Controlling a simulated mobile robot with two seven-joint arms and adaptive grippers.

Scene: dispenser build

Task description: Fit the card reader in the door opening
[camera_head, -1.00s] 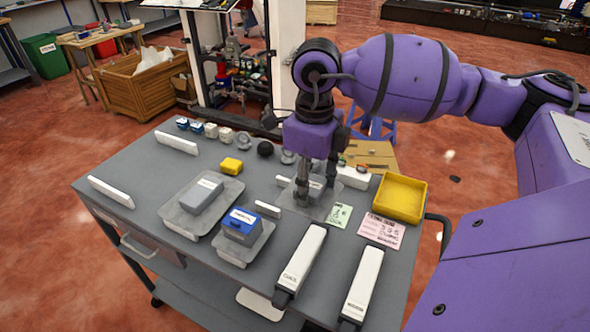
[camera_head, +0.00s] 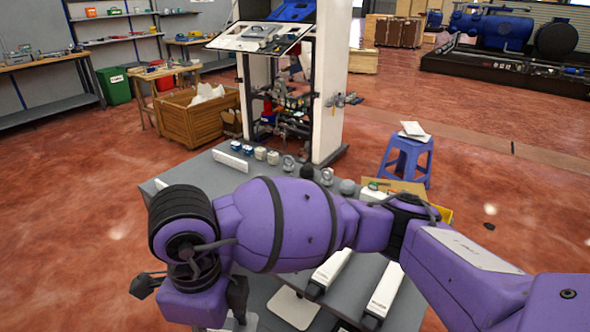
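My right arm comes in from the right and lies across the workbench. Its gripper (camera_head: 198,306) points down at the lower left, and its fingertips are cut off by the bottom edge, so I cannot see whether it holds anything. My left gripper is not in view. A light, sloping panel (camera_head: 236,44) with grey parts on it is at the top of the white-framed cabinet; it may be the door, but its opening is not clear. I cannot pick out the card reader; my arm hides much of the bench.
The grey workbench (camera_head: 216,173) carries a row of small parts along its back edge and two long white bars (camera_head: 331,269) (camera_head: 384,288) in front. A purple stool (camera_head: 406,157) stands right of the cabinet (camera_head: 331,90). A wooden crate (camera_head: 197,117) stands left of it.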

